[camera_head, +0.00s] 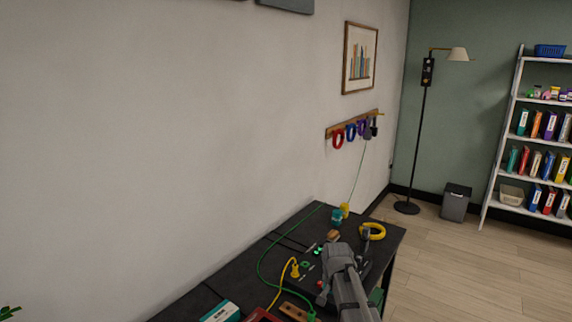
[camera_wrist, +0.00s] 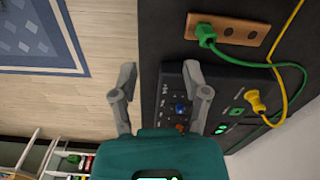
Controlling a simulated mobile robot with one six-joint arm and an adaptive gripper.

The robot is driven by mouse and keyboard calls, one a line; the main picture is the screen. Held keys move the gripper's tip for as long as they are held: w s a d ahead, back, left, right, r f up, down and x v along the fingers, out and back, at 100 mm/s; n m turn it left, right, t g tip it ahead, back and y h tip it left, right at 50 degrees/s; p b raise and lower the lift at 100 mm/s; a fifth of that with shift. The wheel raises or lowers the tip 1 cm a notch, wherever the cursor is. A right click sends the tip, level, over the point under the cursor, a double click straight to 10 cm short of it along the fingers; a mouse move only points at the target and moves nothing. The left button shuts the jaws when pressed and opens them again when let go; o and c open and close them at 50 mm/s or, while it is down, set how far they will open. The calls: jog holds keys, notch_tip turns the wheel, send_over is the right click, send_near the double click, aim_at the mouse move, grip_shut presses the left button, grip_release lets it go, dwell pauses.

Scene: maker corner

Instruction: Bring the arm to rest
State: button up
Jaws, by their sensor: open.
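My gripper (camera_wrist: 160,84) is open in the wrist view, its two grey fingers spread apart with nothing between the tips. It hangs over the edge of the dark workbench, with the left finger over the floor and the right finger in front of a black control panel (camera_wrist: 180,108) with a blue knob. I cannot tell the gap to the panel. In the head view my grey arm reaches over the right part of the workbench (camera_head: 288,242) and hides some of its top; the fingertips are not clear there.
A green plug (camera_wrist: 206,36) sits in a wooden socket strip (camera_wrist: 248,32). A yellow plug (camera_wrist: 256,101) with its cable is near the panel. A yellow ring (camera_head: 372,231) lies on the bench. Open floor (camera_head: 440,265) is to the right, before a shelf (camera_head: 519,125).

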jog(key=s+d+n, duration=0.3)
jog(key=s+n, duration=0.2)
jog(key=s, duration=1)
jog(key=shift+f+n, duration=0.15)
jog(key=shift+n, duration=0.15)
jog(key=shift+s, duration=0.15)
dwell(0.4)
